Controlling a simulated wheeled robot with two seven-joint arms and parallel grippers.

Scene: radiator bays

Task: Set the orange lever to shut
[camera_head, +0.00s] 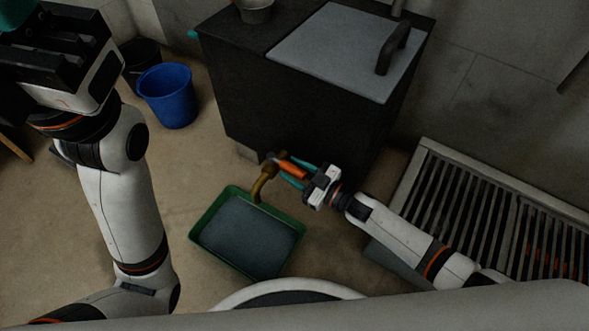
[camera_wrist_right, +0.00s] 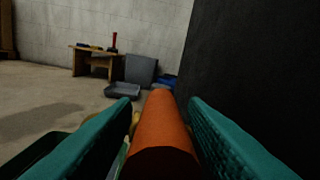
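The orange lever (camera_head: 292,169) sits on a brass tap (camera_head: 262,184) low at the front of the dark cabinet. My right gripper (camera_head: 294,172) has its two teal fingers on either side of the lever. In the right wrist view the lever (camera_wrist_right: 161,135) lies between the fingers (camera_wrist_right: 160,106), with a visible gap on each side, so the gripper is open around it. My left gripper (camera_head: 22,18) is at the top left, far from the lever and partly cut off by the frame; its opening cannot be judged.
A green tray (camera_head: 211,254) with dark contents stands on the floor below the tap. The dark cabinet (camera_head: 262,110) rises behind the lever. A slatted radiator (camera_head: 425,148) is at the right. A blue bucket (camera_head: 168,97) stands at the left.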

